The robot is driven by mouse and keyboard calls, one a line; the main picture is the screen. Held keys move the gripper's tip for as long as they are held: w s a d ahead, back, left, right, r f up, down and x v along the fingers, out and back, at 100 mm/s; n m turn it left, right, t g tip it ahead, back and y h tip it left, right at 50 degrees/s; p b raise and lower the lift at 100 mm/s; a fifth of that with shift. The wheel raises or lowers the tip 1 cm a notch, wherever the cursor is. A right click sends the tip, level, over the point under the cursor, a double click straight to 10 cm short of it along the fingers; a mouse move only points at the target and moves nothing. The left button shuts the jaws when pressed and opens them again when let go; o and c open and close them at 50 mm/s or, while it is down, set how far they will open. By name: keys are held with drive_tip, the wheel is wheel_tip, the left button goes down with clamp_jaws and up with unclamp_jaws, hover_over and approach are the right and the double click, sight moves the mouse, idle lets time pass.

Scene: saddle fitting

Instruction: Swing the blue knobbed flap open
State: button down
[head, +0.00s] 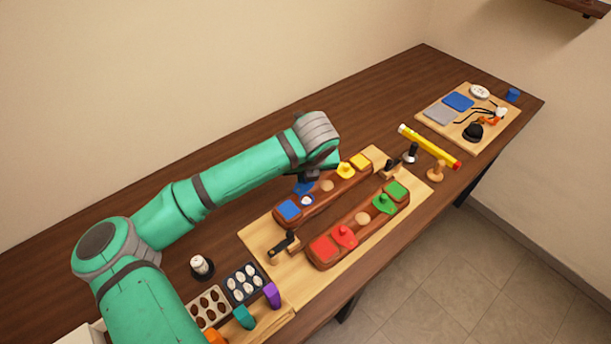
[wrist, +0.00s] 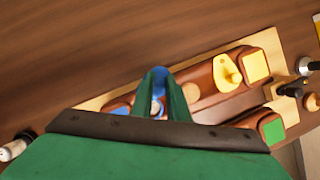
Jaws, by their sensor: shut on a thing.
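The blue knobbed flap (head: 303,188) is on the far brown wooden block (head: 325,202), beneath my gripper and partly hidden by it. My gripper (head: 311,177) is shut on the blue flap's knob. In the wrist view, the green fingers (wrist: 161,92) are close together with blue of the flap (wrist: 159,71) showing between and beyond their tips. A pale round spot with a blue rim (head: 306,201) shows beside the flap, next to the blue square (head: 288,210). The fingers hide much of the flap, so I cannot tell how far it is turned.
A yellow knobbed flap (head: 346,170) sits on the same block. The near block carries red (head: 345,236) and green (head: 383,204) knobbed flaps. Black-handled clamps (head: 285,243) stand at the board's ends. A yellow level (head: 428,147) lies to the right. The table behind is clear.

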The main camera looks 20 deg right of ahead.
drive_tip(key=shift+s, duration=0.15)
drive_tip(key=c, duration=1.7)
unclamp_jaws()
drive_tip(key=shift+r, duration=0.15)
drive_tip(key=v, duration=1)
drive_tip(key=shift+s+r, duration=0.1)
drive_tip(key=shift+r, duration=0.1)
